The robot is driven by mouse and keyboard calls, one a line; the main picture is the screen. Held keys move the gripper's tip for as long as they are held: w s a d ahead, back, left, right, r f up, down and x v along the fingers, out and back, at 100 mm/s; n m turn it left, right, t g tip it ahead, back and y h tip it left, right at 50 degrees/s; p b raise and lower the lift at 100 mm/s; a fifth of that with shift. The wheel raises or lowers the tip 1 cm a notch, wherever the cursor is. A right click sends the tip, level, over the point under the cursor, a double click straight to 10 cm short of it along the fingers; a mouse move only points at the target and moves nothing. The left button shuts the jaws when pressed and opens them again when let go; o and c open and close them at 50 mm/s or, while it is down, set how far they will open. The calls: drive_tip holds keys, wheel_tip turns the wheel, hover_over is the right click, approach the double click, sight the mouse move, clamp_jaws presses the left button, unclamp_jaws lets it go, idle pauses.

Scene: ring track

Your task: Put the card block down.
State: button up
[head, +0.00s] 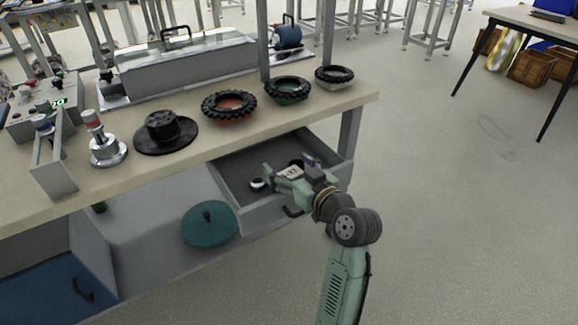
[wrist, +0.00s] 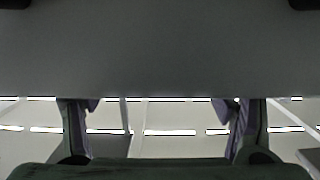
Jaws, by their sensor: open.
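My gripper (head: 285,166) is over the open grey drawer (head: 262,213) under the bench, fingers spread apart. In the wrist view its two fingers stand left and right with a wide gap between them (wrist: 160,115). A pale patch with dark marks (head: 290,173) shows at the gripper in the head view; I cannot tell whether it is the card block or part of the gripper. A plain grey surface (wrist: 160,50) fills the top of the wrist view, and I see nothing clasped between the fingers. I cannot make out the card block for certain.
A small white and dark round piece (head: 257,184) lies in the drawer, left of my gripper. The bench top (head: 235,137) carries several black toothed rings, a black disc (head: 166,134) and a metal stand (head: 106,150). A teal disc (head: 209,224) lies below.

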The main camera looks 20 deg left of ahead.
drive_tip(key=shift+r+p, duration=1)
drive_tip(key=b+v, duration=0.3)
drive_tip(key=v, duration=0.9)
drive_tip(key=shift+f, duration=0.4)
